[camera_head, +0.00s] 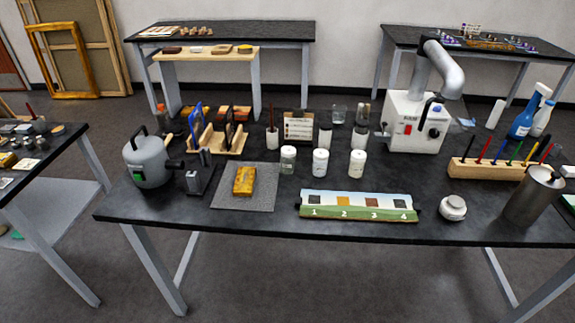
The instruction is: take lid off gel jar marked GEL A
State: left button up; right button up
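Neither of my grippers is in view. Three small jars stand upright in a row on the black table: a clear jar with a pale lid (288,160), a white jar (320,162) in the middle and another white jar (357,163) on the right. They stand apart and look capped. The white jars bear small dark markings, too small to read, so I cannot tell which one is GEL A. A squat pale container with a knob-like top (453,207) stands alone at the front right.
A gilt fragment (244,180) lies on a grey mat (232,202). A numbered strip (358,206) lies in front of the jars. A grey kettle-like device (147,160), a white machine with a bent duct (414,122), a tool rack (487,171) and a metal cup (533,197) stand around.

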aim_at(286, 165)
jog(key=i+j+u, duration=0.1)
jog(key=j, duration=0.3)
jog(key=i+j+u, duration=0.1)
jog(key=j, duration=0.3)
jog(key=i+j+u, duration=0.15)
jog(key=j, duration=0.25)
jog(key=j+u, duration=0.1)
jog(key=j, duration=0.3)
jog(key=i, duration=0.05)
